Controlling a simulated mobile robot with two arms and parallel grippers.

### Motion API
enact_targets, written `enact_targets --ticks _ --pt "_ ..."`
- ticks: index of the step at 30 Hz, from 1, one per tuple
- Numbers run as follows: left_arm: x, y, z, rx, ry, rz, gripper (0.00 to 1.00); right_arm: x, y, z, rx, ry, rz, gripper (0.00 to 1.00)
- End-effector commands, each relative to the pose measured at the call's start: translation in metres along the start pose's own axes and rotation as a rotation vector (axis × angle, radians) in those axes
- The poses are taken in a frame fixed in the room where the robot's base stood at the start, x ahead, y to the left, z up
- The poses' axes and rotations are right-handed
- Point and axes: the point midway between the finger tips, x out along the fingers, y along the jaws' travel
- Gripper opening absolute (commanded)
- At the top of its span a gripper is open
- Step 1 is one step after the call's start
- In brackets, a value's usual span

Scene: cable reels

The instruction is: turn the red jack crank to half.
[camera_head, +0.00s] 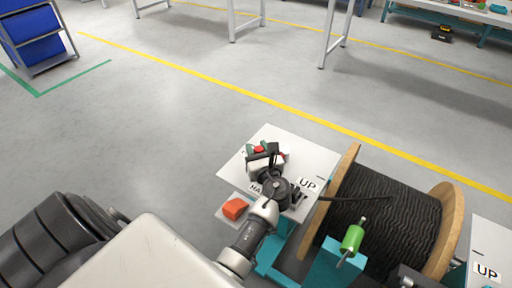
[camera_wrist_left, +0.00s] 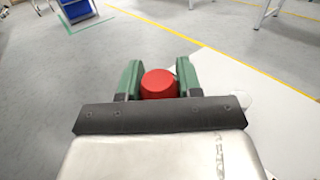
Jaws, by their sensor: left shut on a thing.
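The red crank knob (camera_wrist_left: 159,84) sits between the two green-padded fingers of my left gripper (camera_wrist_left: 159,80) in the left wrist view, and the gripper is shut on it. In the head view my left gripper (camera_head: 265,152) is over a white board (camera_head: 310,152), with a bit of the red knob (camera_head: 259,149) showing between its fingers. The board has an "UP" label (camera_head: 308,185) and a partly hidden label starting "HA" (camera_head: 256,188). My wrist hides the crank arm and its pivot. My right gripper does not show.
A wooden cable reel (camera_head: 385,225) with black cable stands right of the board, on teal supports. A green handle (camera_head: 352,239) is in front of it. An orange block (camera_head: 235,208) lies on a small grey plate. Another "UP" board (camera_head: 488,262) is at far right.

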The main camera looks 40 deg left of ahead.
Motion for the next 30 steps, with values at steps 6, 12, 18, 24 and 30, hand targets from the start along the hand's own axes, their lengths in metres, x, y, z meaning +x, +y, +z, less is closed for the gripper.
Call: enact_targets --ticks 6,12,18,24,30 --pt "-0.0014 0.0001 -0.0008 -0.001 0.003 0.016 0.0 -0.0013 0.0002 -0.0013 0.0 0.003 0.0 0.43" --pt "-0.0013 0.0001 -0.0008 -0.001 0.003 0.016 0.0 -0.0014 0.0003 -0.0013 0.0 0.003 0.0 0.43" --pt "-0.0013 0.0001 -0.0007 -0.001 0.003 0.015 0.55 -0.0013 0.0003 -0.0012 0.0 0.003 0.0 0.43" --pt "-0.0012 0.0 -0.0005 0.0 0.002 0.014 0.6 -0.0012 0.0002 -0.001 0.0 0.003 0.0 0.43" --pt "-0.0002 0.0006 0.0 0.0 0.001 0.013 0.6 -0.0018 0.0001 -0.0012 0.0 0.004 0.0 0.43"
